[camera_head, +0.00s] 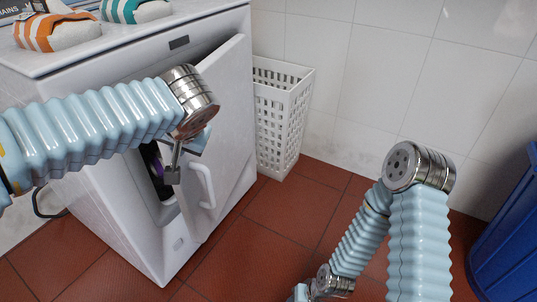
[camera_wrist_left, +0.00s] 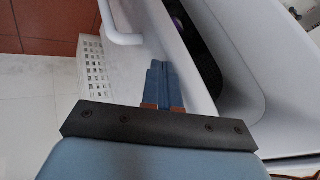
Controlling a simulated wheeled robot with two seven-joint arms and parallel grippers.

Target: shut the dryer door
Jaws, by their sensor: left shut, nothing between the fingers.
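The white dryer (camera_head: 105,195) stands at the left in the head view. Its door (camera_head: 236,110) is partly open, with a white handle (camera_head: 206,184) on its outer face; the handle also shows in the left wrist view (camera_wrist_left: 122,36). My left gripper (camera_head: 173,177) is at the free edge of the door. In the wrist view its blue fingers (camera_wrist_left: 161,84) are together and empty, close beside the door panel (camera_wrist_left: 180,60). I cannot tell whether they touch it. The dark drum opening (camera_wrist_left: 197,45) lies to the right of them.
A white slotted laundry basket (camera_head: 282,115) stands by the tiled wall, just beyond the door. A blue bin (camera_head: 510,235) is at the right edge. The red floor (camera_head: 290,215) right of the door is open.

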